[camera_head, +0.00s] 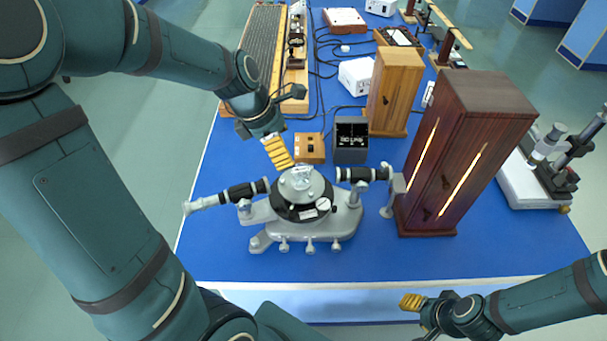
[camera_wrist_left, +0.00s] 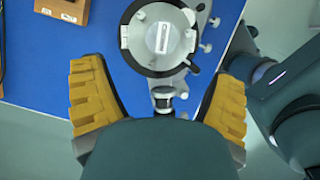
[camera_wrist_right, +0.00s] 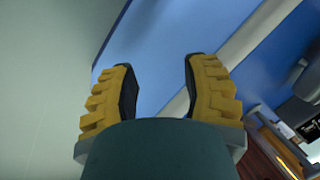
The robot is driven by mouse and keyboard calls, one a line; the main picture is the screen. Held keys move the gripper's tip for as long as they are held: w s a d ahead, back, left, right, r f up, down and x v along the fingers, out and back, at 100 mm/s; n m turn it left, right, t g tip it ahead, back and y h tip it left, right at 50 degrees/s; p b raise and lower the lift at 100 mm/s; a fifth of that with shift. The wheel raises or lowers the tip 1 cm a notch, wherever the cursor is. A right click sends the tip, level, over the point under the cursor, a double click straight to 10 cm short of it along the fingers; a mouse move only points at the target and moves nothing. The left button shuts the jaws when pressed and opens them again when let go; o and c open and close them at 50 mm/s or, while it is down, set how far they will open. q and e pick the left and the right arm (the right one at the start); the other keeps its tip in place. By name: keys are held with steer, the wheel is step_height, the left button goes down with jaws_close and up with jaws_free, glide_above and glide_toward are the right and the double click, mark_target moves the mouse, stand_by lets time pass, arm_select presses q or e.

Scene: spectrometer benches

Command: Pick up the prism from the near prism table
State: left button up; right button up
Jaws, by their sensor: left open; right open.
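The near spectrometer (camera_head: 305,205) stands on the blue bench, with a round prism table (camera_head: 286,188) on top. A small clear prism (camera_head: 301,171) sits on it, hard to make out in the head view. In the left wrist view the prism (camera_wrist_left: 162,38) shows as a pale upright block-like outline on the grey disc, beyond the fingertips. My left gripper (camera_head: 279,152) is open and empty, above and just behind-left of the prism table. My right gripper (camera_head: 411,302) is open and empty, off the bench's near edge, well away from the prism.
A telescope tube (camera_head: 232,195) reaches left and a collimator (camera_head: 365,173) right toward a dark wooden lamp housing (camera_head: 460,150). A small wooden box (camera_head: 310,148) and a dark power unit (camera_head: 351,140) stand behind. The bench's near strip (camera_head: 340,262) is clear.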

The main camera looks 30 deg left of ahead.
mark_target(299, 170)
arm_select(q)
steer(key=b+x, duration=0.1)
steer(key=x, duration=0.4)
steer(key=shift+b+x, duration=1.2)
steer(key=shift+x, duration=1.45)
steer(key=shift+s, duration=0.1)
steer(key=shift+r, duration=0.1)
steer(key=c, duration=1.4)
